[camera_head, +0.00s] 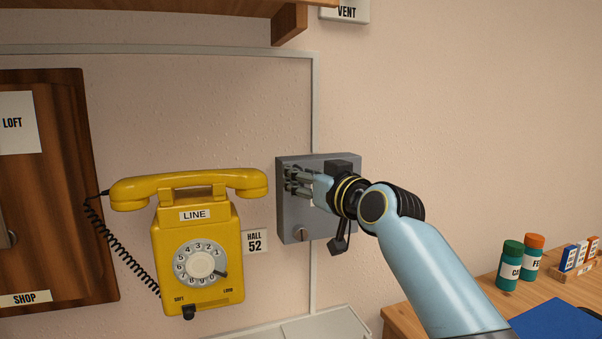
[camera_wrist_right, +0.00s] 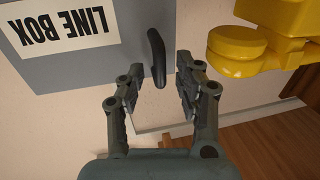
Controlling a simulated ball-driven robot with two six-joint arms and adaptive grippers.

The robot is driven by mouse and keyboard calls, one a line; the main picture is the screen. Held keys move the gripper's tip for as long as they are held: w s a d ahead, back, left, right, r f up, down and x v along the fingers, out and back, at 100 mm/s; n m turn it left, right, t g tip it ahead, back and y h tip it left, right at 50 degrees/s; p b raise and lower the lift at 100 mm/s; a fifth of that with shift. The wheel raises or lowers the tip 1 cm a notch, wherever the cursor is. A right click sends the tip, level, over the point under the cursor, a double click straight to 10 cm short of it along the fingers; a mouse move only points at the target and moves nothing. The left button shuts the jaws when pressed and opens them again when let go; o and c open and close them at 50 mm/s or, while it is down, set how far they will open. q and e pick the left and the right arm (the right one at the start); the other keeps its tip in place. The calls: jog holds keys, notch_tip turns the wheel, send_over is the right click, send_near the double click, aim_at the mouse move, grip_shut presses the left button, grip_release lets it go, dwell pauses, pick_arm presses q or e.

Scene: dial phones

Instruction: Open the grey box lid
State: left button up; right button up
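The grey box (camera_head: 291,217) is mounted on the wall right of the yellow phone, and its lid looks shut. My right gripper (camera_head: 300,181) is at its front and hides much of it. In the right wrist view the grey box (camera_wrist_right: 110,62) shows upside down with a "LINE BOX" label (camera_wrist_right: 65,32). A dark upright handle (camera_wrist_right: 157,58) on it stands between the fingertips of my right gripper (camera_wrist_right: 159,75). The fingers are open, with a gap on each side of the handle. My left gripper is not in view.
A yellow dial phone (camera_head: 191,245) hangs close to the box's left and shows in the wrist view (camera_wrist_right: 235,48). A wooden shelf (camera_head: 200,7) is above. A wooden table (camera_head: 470,290) at lower right bears a green-capped jar (camera_head: 509,268) and an orange-capped jar (camera_head: 532,258).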

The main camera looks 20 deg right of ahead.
jog(key=shift+w+a, duration=0.15)
jog(key=shift+w, duration=0.25)
grip_shut()
